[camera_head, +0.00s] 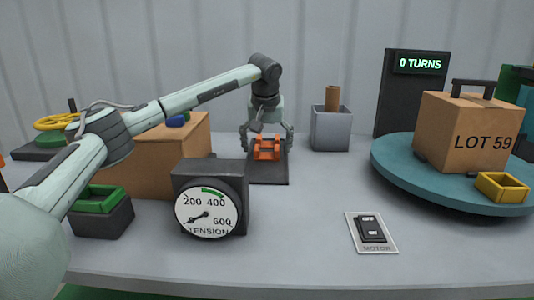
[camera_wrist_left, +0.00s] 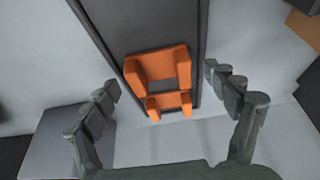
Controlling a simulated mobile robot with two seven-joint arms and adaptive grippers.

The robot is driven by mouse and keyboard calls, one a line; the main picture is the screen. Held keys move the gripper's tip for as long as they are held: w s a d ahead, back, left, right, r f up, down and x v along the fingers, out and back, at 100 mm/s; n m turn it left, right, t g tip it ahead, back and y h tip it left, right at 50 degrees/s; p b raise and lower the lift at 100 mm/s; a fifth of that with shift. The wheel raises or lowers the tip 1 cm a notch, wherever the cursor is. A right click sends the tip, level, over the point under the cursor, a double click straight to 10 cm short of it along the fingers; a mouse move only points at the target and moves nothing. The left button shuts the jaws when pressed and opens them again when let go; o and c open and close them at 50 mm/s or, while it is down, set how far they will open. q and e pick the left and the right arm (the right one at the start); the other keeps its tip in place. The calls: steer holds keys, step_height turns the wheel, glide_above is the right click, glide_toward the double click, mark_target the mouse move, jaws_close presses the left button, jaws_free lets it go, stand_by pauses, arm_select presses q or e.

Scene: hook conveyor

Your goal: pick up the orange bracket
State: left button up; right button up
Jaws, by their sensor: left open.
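The orange bracket (camera_head: 267,148) stands on a dark flat strip (camera_head: 267,176) near the middle of the table. My left gripper (camera_head: 266,142) is above it, pointing down, with its open fingers on either side of the bracket. In the left wrist view the bracket (camera_wrist_left: 160,75) lies ahead of and between the open fingers (camera_wrist_left: 165,108), with clear gaps to each fingertip. No finger visibly touches it. My right gripper is not in either view.
A tension dial (camera_head: 208,208) and a cardboard box (camera_head: 150,165) stand left of the strip. A grey bin (camera_head: 331,128) is at right behind it. A teal turntable (camera_head: 400,165) carries a LOT 59 box (camera_head: 470,130). A motor switch (camera_head: 371,229) lies front right. The table's middle front is clear.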

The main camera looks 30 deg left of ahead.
arm_select(q)
steer(key=shift+c, duration=0.5)
steer(key=c, duration=1.1)
